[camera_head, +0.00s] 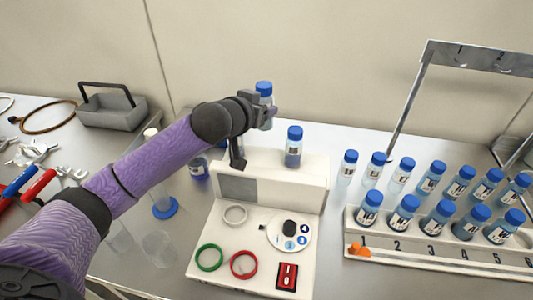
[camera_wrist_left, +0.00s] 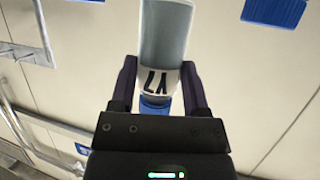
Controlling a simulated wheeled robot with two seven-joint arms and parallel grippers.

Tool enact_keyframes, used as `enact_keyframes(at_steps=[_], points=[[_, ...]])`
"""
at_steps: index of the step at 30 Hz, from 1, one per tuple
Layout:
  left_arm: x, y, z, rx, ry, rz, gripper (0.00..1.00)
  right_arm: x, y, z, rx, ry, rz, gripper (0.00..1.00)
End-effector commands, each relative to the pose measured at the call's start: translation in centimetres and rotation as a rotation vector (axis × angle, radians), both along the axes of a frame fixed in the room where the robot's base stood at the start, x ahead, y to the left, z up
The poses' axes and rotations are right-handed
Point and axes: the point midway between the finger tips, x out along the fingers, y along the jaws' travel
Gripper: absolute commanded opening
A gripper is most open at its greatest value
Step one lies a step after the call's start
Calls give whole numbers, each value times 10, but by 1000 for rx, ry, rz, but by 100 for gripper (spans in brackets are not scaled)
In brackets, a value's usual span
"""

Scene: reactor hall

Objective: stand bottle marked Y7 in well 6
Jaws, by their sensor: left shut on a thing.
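My left gripper (camera_head: 268,112) is shut on the bottle marked Y7 (camera_wrist_left: 165,50). In the head view this bottle (camera_head: 264,89) has a blue cap and is held upright, high above the bench, behind the white apparatus. In the wrist view its Y7 label shows between the fingers. The white rack (camera_head: 440,257) stands at the right, with numbers along its front. Blue-capped bottles stand in the row above numbers 1 to 5. The number 6 (camera_head: 528,260) is at the picture's right edge; its well is cut off or hidden. My right gripper is not in view.
The white apparatus (camera_head: 215,258) carries rings, a dial and a red switch. A blue-capped bottle (camera_head: 293,148) stands at its back. Several more bottles stand behind the rack, near a metal frame (camera_head: 408,100). A grey tool carrier (camera_head: 112,110) and tools lie left.

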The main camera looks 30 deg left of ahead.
Motion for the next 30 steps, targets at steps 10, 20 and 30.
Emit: enact_keyframes(at_steps=[10,20,30], points=[[0,0,-68,1,4,1,1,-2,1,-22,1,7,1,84],[0,-1,-96,1,0,-2,1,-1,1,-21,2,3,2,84],[0,-1,-100,2,0,-1,81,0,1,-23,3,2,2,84]])
